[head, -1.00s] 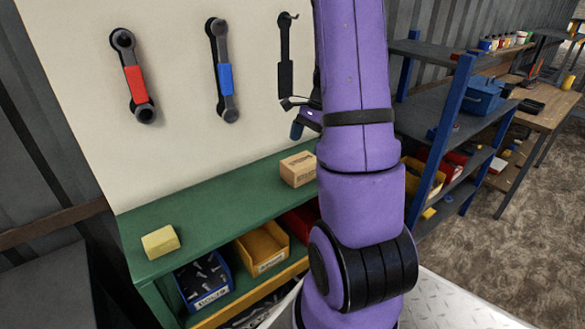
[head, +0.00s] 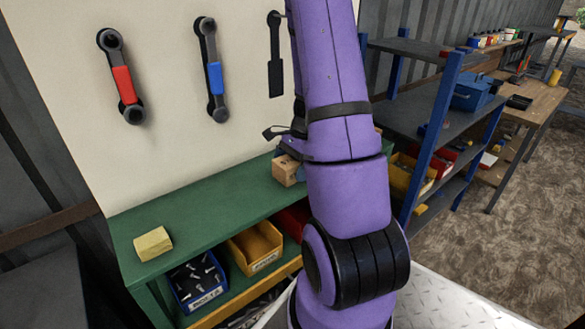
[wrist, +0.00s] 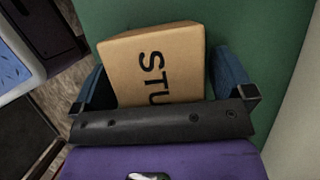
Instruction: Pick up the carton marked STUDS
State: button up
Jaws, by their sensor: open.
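The carton (head: 287,172) is a small tan box on the green bench top, partly hidden by my purple arm in the head view. In the wrist view the carton (wrist: 155,65) shows the letters "STU"; the rest of the marking is hidden behind the dark bar of my gripper. My gripper (wrist: 165,85) is open, with one blue finger on each side of the carton. I cannot tell whether the fingers touch it. In the head view my gripper is mostly hidden behind my arm.
A yellow block (head: 153,243) lies on the left of the green bench (head: 215,205). Bins of bolts (head: 197,280) and a yellow bin (head: 256,247) sit below. Wrenches hang on the pale board (head: 165,150) behind. A blue-post shelf (head: 433,135) stands right.

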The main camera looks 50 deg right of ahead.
jog(key=shift+f, duration=0.2)
dwell(0.6)
jog(key=c, duration=1.3)
jog(key=shift+o, duration=0.2)
